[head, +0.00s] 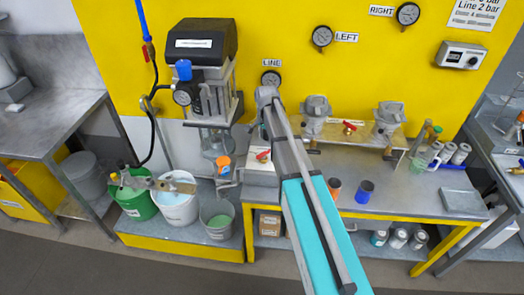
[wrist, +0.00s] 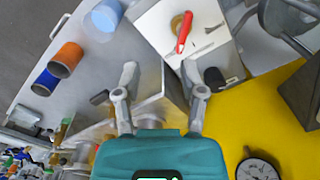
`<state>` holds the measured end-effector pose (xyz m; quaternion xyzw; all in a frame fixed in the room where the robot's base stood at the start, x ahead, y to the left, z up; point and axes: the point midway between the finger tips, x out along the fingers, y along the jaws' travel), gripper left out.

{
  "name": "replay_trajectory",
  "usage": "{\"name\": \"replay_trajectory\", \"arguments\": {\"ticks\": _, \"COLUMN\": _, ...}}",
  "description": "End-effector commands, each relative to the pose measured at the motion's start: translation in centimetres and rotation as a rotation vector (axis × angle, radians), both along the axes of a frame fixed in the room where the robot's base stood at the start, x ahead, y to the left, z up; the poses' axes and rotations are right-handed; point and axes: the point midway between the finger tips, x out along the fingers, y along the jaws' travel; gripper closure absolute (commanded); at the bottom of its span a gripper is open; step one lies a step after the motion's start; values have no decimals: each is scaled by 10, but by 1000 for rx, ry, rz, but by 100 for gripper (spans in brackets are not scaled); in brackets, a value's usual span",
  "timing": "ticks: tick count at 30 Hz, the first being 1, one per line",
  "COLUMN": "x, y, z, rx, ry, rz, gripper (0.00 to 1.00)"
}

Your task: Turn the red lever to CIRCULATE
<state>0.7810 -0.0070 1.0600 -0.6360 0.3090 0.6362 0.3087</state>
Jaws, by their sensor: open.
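The red lever (wrist: 185,32) shows near the top of the wrist view. It sits on a brass-coloured hub on a white plate (wrist: 160,20) with thin dark marks; no lettering is legible. In the head view a small red lever (head: 263,155) shows on a white-topped box (head: 262,170) just left of my arm. My gripper (wrist: 160,78) is open and empty in the wrist view. Its two fingers point toward the plate, and the lever lies beyond the fingertips, apart from them. In the head view I cannot make out the fingers.
Another red handle (head: 349,127) is on the bench pipework to the right. An orange cup (wrist: 68,58) and a blue cup (wrist: 47,82) stand on the bench. A gauge (wrist: 257,170) is on the yellow wall. Buckets (head: 176,208) stand lower left.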

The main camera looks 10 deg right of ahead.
Motion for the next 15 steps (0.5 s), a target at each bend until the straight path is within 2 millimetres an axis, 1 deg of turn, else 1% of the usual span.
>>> {"name": "replay_trajectory", "arguments": {"ticks": 1, "x": 21, "y": 0, "z": 3, "rx": 0, "ry": 0, "rz": -47, "gripper": 47}}
{"name": "replay_trajectory", "arguments": {"ticks": 3, "x": 35, "y": 0, "z": 4, "rx": 0, "ry": 0, "rz": -106, "gripper": 47}}
{"name": "replay_trajectory", "arguments": {"ticks": 6, "x": 47, "y": 0, "z": 5, "rx": 0, "ry": 0, "rz": -164, "gripper": 47}}
{"name": "replay_trajectory", "arguments": {"ticks": 9, "x": 52, "y": 0, "z": 6, "rx": 0, "ry": 0, "rz": -192, "gripper": 47}}
{"name": "replay_trajectory", "arguments": {"ticks": 15, "x": 51, "y": 1, "z": 5, "rx": 0, "ry": 0, "rz": -199, "gripper": 47}}
